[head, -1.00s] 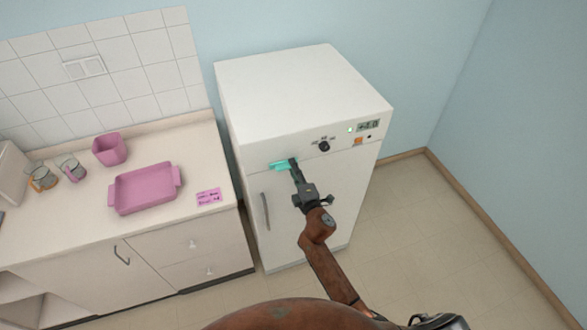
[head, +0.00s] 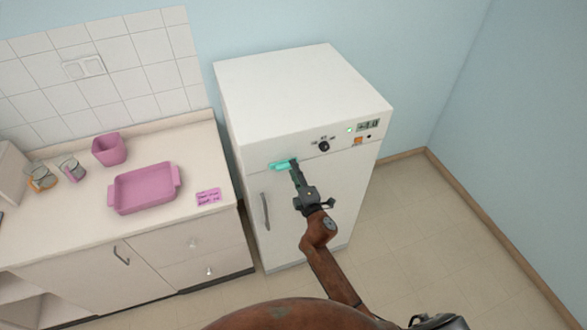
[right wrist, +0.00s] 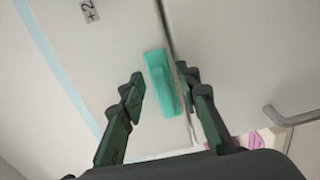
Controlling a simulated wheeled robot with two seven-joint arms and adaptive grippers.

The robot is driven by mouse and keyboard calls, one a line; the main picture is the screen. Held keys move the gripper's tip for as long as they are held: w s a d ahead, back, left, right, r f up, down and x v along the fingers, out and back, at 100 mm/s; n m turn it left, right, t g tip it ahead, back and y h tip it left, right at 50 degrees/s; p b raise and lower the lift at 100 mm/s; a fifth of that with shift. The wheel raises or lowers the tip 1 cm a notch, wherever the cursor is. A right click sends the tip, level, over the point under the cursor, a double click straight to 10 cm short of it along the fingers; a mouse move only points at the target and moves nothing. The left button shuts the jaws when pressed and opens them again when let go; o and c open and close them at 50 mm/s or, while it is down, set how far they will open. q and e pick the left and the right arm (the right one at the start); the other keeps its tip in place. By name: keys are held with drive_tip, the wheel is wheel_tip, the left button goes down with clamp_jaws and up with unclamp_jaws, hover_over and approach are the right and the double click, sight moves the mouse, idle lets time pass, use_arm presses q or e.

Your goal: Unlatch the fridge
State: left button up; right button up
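The white fridge (head: 290,92) stands against the wall, its door shut. A teal latch (head: 282,164) sits at the upper left of its front, by the seam above the door. My right gripper (head: 293,162) is at the latch's right end in the head view. In the right wrist view, the latch (right wrist: 160,82) lies between and just beyond the two fingertips. The fingers are apart, with gaps on both sides of the latch, so the gripper is open and holds nothing. My left gripper is not in view.
A grey door handle (head: 265,211) is below the latch. A knob (head: 323,146) and a display (head: 368,125) are on the upper panel. The counter at left bears a pink tray (head: 146,188), a pink pot (head: 109,149) and glass jars. The floor right of the fridge is clear.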

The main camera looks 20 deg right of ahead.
drive_tip(key=s, duration=1)
drive_tip(key=shift+s+d, duration=0.2)
drive_tip(key=shift+s, duration=0.15)
drive_tip(key=s+d+f+m+g+b, duration=0.1)
drive_tip(key=s+d+f+m+g, duration=0.2)
drive_tip(key=f, duration=1.2)
drive_tip(key=s+d+f+m+g+b, duration=0.1)
drive_tip(key=s+f+m+g+b, duration=0.35)
drive_tip(key=f, duration=1.15)
drive_tip(key=s+d+f+g+p, duration=0.15)
drive_tip(key=s+f, duration=0.35)
drive_tip(key=f, duration=1)
drive_tip(key=s+d+f+m+g+b, duration=0.1)
drive_tip(key=s+d+f+m+g, duration=0.1)
drive_tip(key=s+f, duration=0.7)
drive_tip(key=s+d+f+m+g+b, duration=0.1)
drive_tip(key=s+f+m+g, duration=0.1)
drive_tip(key=s+f, duration=0.6)
drive_tip(key=s+f+m+g, duration=0.1)
drive_tip(key=s+f, duration=0.2)
drive_tip(key=s, duration=0.5)
drive_tip(key=s+d+f+m+g+b, duration=0.1)
drive_tip(key=s+f, duration=0.3)
drive_tip(key=s, duration=0.4)
drive_tip(key=s+d+f+m+g+b, duration=0.1)
drive_tip(key=s+f+m+g, duration=0.1)
drive_tip(key=s, duration=0.6)
drive_tip(key=shift+s+d+f+m+h, duration=0.15)
drive_tip(key=shift+s+f+m+h, duration=0.2)
drive_tip(key=shift+f+m, duration=0.4)
